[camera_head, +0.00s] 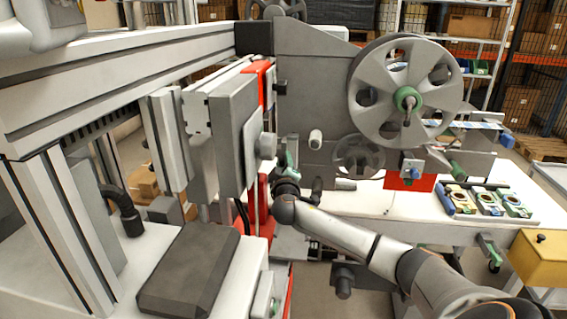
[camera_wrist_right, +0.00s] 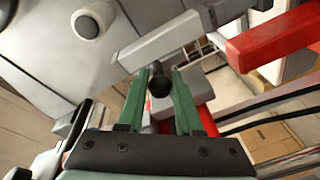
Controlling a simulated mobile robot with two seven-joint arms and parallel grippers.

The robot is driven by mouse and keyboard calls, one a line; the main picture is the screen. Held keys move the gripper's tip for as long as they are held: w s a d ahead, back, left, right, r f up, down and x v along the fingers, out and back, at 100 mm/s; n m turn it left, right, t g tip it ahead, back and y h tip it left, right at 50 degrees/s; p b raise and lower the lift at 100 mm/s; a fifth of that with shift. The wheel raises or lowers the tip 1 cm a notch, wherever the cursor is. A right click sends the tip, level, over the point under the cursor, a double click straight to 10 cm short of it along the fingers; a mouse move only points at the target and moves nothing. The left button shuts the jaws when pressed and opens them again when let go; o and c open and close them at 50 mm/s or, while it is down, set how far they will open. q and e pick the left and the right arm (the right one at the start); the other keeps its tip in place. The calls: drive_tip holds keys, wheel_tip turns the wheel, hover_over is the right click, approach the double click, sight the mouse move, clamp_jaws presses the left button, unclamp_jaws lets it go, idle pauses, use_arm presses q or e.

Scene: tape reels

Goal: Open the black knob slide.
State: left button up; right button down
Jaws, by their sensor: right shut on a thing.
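The black knob (camera_wrist_right: 160,84) shows in the right wrist view, between the green fingertips of my right gripper (camera_wrist_right: 161,92). It sits at the end of a light grey bar (camera_wrist_right: 165,40) that runs diagonally above it. My right gripper is shut on the knob. In the head view my right gripper (camera_head: 288,160) is beside the grey machine panel, just right of a grey box-shaped head (camera_head: 233,130). There the knob is too small and covered to make out. My left gripper is not in view.
A large grey reel (camera_head: 370,85) is mounted on the machine, right of my gripper. A red bar (camera_wrist_right: 270,40) is near the fingers in the wrist view. A white table (camera_head: 375,205) holds several small parts at right. A yellow box (camera_head: 540,258) stands at the right edge.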

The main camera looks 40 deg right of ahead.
idle(0.7)
drive_tip(key=w+a+b, duration=0.3)
drive_tip(key=w+a, duration=0.1)
drive_tip(key=shift+w, duration=0.4)
drive_tip(key=c, duration=0.6)
unclamp_jaws()
drive_tip(key=shift+b+v, duration=0.35)
drive_tip(key=shift+v, duration=3.4)
